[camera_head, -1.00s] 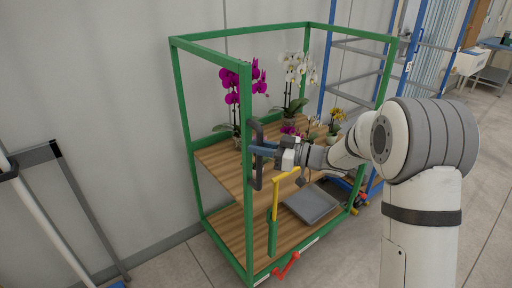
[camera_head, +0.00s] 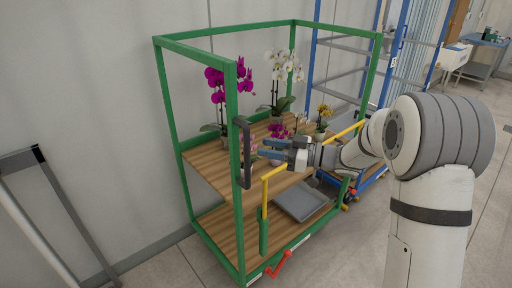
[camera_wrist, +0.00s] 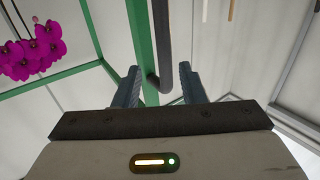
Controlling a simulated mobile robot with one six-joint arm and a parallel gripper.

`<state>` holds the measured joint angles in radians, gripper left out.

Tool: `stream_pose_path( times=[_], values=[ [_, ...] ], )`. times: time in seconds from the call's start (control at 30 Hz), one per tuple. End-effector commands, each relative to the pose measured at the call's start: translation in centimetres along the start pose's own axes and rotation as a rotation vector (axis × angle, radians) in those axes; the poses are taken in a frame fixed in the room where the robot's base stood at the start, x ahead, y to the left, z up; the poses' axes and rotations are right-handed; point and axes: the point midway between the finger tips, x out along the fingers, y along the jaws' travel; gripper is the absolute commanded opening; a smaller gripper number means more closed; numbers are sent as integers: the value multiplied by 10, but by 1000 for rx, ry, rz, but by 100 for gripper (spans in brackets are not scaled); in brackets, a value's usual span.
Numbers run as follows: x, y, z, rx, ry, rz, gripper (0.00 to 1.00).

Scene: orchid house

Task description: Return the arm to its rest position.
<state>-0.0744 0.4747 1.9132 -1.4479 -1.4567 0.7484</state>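My gripper (camera_head: 268,149) is open and empty in the head view, just right of the dark upright handle (camera_head: 246,152) on the green trolley frame (camera_head: 233,185). In the wrist view my gripper's fingers (camera_wrist: 158,75) stand apart. The handle's bent end (camera_wrist: 164,60) and a green post (camera_wrist: 140,45) show beyond and between them, and the fingers do not appear to close on either. My arm reaches out from the right over the trolley's side.
The wooden shelf (camera_head: 205,172) holds magenta (camera_head: 218,82), white (camera_head: 283,68) and yellow orchids (camera_head: 322,112). A yellow rail (camera_head: 278,174) runs close under my gripper. A grey tray (camera_head: 301,203) lies on the lower shelf. A blue rack (camera_head: 392,60) stands behind.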

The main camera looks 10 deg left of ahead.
Motion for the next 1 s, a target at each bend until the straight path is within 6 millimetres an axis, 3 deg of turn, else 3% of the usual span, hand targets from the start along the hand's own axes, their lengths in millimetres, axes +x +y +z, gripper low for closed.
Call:
stream_pose_path(
  times=[0.17,0.5,0.67,0.83,1.0],
  values=[
    [-14,0,0,0,0,1,38],
    [-15,0,0,0,0,-1,38],
    [-20,16,-12,-50,-38,145,38],
    [-53,50,-34,-122,-151,504,38],
    [-115,64,-45,-104,-308,869,38]
  ],
)
